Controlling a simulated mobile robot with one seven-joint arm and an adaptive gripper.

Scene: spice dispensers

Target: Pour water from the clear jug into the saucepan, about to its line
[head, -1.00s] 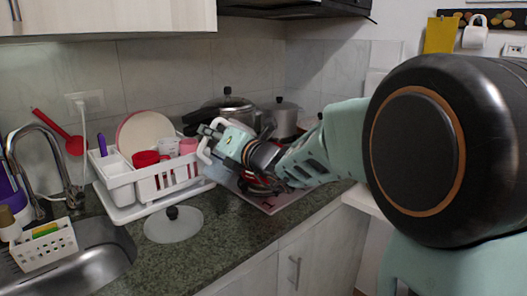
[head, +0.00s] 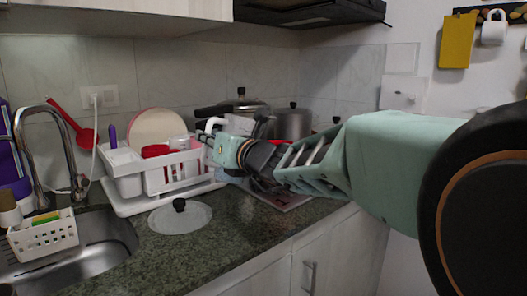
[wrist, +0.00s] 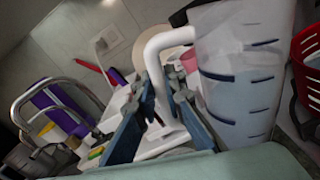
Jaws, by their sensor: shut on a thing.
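The clear jug (wrist: 235,70), with dark blue level marks, fills the right of the wrist view. My gripper (wrist: 165,95) is shut on its white handle (wrist: 165,42). In the head view my gripper (head: 217,147) is in front of the dish rack's right end, and the white handle (head: 212,123) shows above it. Most of the jug's body is hidden there. I cannot tell the water level or exact tilt. The saucepan is not clearly visible; my arm covers part of the stove area.
A white dish rack (head: 131,206) stands left of my gripper. A glass lid (head: 180,218) lies on the counter in front. A pressure cooker (head: 250,104) and a lidded grey pot (head: 293,124) stand behind my arm. The sink (head: 98,255) is at the left.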

